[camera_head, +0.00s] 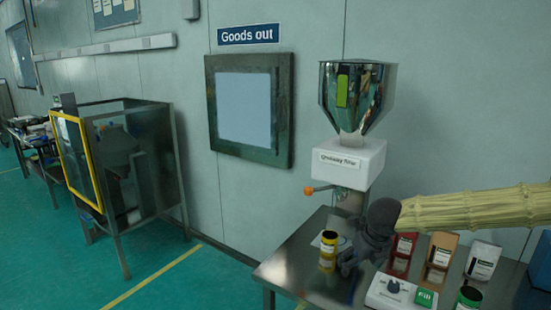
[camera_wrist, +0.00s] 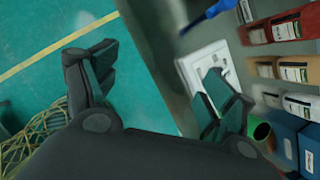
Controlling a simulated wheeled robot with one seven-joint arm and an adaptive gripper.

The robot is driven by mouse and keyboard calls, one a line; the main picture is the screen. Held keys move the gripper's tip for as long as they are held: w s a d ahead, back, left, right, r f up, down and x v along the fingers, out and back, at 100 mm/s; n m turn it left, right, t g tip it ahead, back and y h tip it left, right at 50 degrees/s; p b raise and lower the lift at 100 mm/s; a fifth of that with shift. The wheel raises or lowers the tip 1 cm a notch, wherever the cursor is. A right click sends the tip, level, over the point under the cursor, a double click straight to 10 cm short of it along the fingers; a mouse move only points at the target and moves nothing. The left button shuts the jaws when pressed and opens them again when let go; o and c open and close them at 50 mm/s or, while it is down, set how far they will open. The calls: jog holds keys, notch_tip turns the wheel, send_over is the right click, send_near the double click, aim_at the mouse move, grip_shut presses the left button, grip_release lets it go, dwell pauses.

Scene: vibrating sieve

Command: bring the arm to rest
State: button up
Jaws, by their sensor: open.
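My arm comes in from the right in the camera_head view, in a straw-coloured ribbed sleeve. My dark grey gripper (camera_head: 352,272) hangs over the steel bench (camera_head: 300,262), in front of the dispenser. In the camera_wrist view my gripper (camera_wrist: 160,72) has its two fingers wide apart, with nothing between them. Beyond them show the bench edge and the green floor. Whether the fingers touch the bench cannot be told.
A yellow-and-black tin (camera_head: 328,250) stands left of my gripper. A steel hopper on a white dispenser (camera_head: 349,165) rises behind. A white panel marked Fill (camera_head: 400,293), several packets (camera_head: 438,252) and a green-topped tin (camera_head: 469,298) are to the right. A yellow-framed cabinet (camera_head: 77,160) stands far left.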

jog(key=s+a+f+n+h+b, duration=0.15)
jog(key=s+f+n, duration=0.35)
jog(key=f, duration=0.6)
jog(key=s+a+f+n+b, duration=0.15)
jog(key=s+f+n, duration=0.35)
jog(key=f, duration=0.5)
jog(key=s+a+f+n+b, duration=0.15)
jog(key=s+f+n, duration=0.4)
jog(key=f, duration=0.55)
jog(key=s+d+f+n+g+b, duration=0.1)
jog(key=s+f+n, duration=0.3)
jog(key=s, duration=0.5)
jog(key=s+d+f+n+g+b, duration=0.1)
jog(key=s+f+n+g+b, duration=0.1)
jog(key=s+f+n, duration=0.3)
jog(key=s+d+f+n+g+b, duration=0.1)
jog(key=s+f+n, duration=0.4)
jog(key=s, duration=0.8)
jog(key=n+y+b, duration=0.1)
jog(key=n, duration=0.2)
jog(key=shift+d+g, duration=0.15)
jog(key=shift+g, duration=0.15)
